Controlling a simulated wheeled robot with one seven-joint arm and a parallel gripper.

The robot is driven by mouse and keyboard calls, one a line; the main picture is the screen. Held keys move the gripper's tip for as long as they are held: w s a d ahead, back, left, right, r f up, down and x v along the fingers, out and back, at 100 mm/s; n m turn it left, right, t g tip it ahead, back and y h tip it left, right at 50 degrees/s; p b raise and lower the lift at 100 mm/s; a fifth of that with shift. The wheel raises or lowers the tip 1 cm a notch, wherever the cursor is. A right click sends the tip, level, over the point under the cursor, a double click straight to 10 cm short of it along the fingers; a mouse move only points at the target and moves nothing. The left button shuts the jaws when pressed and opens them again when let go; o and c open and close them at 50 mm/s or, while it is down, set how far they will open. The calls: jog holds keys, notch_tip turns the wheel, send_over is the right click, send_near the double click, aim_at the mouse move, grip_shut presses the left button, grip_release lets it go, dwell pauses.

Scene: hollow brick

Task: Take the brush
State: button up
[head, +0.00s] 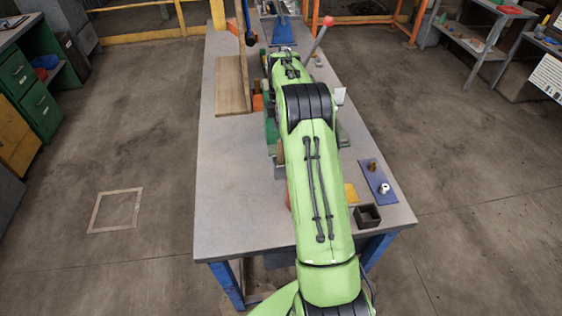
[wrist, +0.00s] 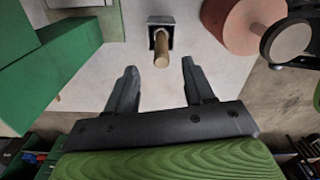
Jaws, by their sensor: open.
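A wooden handle (wrist: 161,50), which looks like the brush's, stands out of a small dark square holder (wrist: 160,20) at the top middle of the wrist view. Its lower end is hidden in the holder, so I cannot see bristles. In the head view an upright brown handle (head: 280,151) shows just left of my arm, probably the same one. My gripper (wrist: 159,68) is open and empty. Its two fingers point toward the handle, one to each side, with the handle's end just beyond the fingertips. In the head view my arm hides the gripper.
Green machine parts (wrist: 75,55) lie left of the gripper, and a reddish wheel (wrist: 245,22) is close on the right. On the grey table (head: 235,215) are a wooden board (head: 232,88), a blue plate (head: 376,178) with small fittings, and an empty dark box (head: 367,216).

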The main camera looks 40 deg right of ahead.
aim_at(281, 149)
notch_tip(281, 149, down, 9)
jog(key=shift+a+f, duration=0.1)
grip_shut()
dwell(0.3)
